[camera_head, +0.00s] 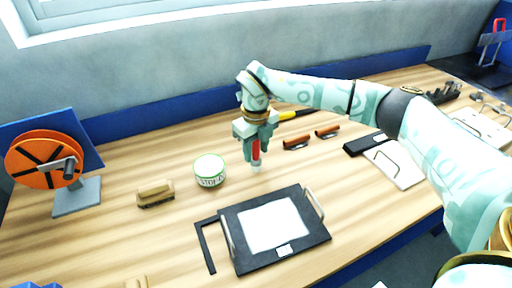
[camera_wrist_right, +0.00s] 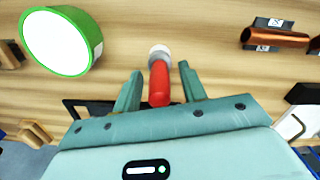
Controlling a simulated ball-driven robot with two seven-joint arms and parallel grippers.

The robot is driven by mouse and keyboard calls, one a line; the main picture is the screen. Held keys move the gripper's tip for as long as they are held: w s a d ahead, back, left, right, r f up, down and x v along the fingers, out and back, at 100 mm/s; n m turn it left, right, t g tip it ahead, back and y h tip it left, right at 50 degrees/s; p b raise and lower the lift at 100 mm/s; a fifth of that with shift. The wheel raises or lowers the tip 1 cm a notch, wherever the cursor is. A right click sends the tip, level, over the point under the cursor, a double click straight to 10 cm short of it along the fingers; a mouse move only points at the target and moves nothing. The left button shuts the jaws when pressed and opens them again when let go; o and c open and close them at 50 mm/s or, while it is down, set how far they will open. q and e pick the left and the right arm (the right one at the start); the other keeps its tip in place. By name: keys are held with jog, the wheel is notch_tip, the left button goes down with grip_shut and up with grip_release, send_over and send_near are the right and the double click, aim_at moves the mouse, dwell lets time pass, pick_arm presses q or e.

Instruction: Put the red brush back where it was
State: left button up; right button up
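The red brush (camera_head: 256,150) is upright, red end up and pale end down at or just above the table, in the middle of the head view. My right gripper (camera_head: 255,146) points down over it. In the right wrist view the red handle (camera_wrist_right: 159,84) is between the two fingers (camera_wrist_right: 160,80), with a visible gap on each side, so the gripper looks open around it. Whether the pale end touches the wood cannot be told. My left gripper is not in view.
A white-topped green tin (camera_head: 209,170) stands left of the brush. A black framed plate (camera_head: 318,234) lies in front. A wooden block brush (camera_head: 155,193), an orange reel (camera_head: 45,158) and copper-coloured rolls (camera_head: 296,143) stand around. Bare wood surrounds the brush.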

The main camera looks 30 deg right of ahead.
notch_tip(320, 180, up, 12)
jog(key=p, duration=0.2)
jog(key=shift+r+p, duration=0.2)
jog(key=shift+p, duration=0.15)
dwell(0.3)
